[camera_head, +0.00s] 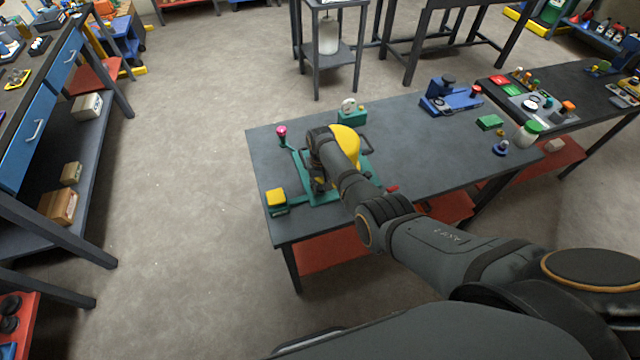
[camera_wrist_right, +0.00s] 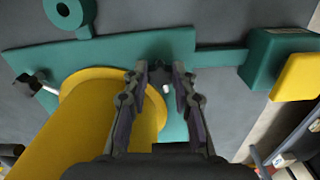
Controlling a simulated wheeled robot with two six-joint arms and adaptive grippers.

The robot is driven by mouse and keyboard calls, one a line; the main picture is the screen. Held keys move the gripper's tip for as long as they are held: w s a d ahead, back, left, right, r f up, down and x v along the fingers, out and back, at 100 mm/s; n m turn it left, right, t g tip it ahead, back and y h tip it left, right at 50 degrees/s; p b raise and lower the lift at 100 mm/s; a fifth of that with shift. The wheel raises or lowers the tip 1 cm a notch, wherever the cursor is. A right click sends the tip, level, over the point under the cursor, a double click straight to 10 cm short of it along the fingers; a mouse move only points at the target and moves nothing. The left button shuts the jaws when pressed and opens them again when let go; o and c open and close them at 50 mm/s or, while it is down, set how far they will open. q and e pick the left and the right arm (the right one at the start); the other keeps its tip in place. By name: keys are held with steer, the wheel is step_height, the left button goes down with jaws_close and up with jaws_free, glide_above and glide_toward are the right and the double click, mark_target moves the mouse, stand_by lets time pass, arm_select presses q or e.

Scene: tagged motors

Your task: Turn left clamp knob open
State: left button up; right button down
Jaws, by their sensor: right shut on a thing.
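A teal fixture plate (camera_head: 318,198) lies on the table with a yellow motor (camera_head: 345,140) on it, partly behind my right arm. In the right wrist view, the motor (camera_wrist_right: 85,120) stands on the teal plate (camera_wrist_right: 100,55). My right gripper (camera_wrist_right: 163,75) points down beside the motor, shut on a black clamp knob (camera_wrist_right: 160,72) between its fingertips. Another black knob (camera_wrist_right: 30,82) with a pale rod stands on the motor's other side. In the head view, my arm hides the right fingertips and the held knob. My left gripper is not seen.
A teal box with a yellow top (camera_head: 277,198) stands at the table's left front corner. A pink-topped lever (camera_head: 282,132) and a teal gauge block (camera_head: 351,110) are nearby. The dark table (camera_head: 420,145) has bare room right of the motor.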

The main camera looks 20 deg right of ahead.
mark_target(321, 188)
steer(key=shift+n, duration=1.2)
steer(key=c, duration=1.4)
jaws_free()
steer(key=shift+o, duration=0.2)
step_height(321, 188, up, 12)
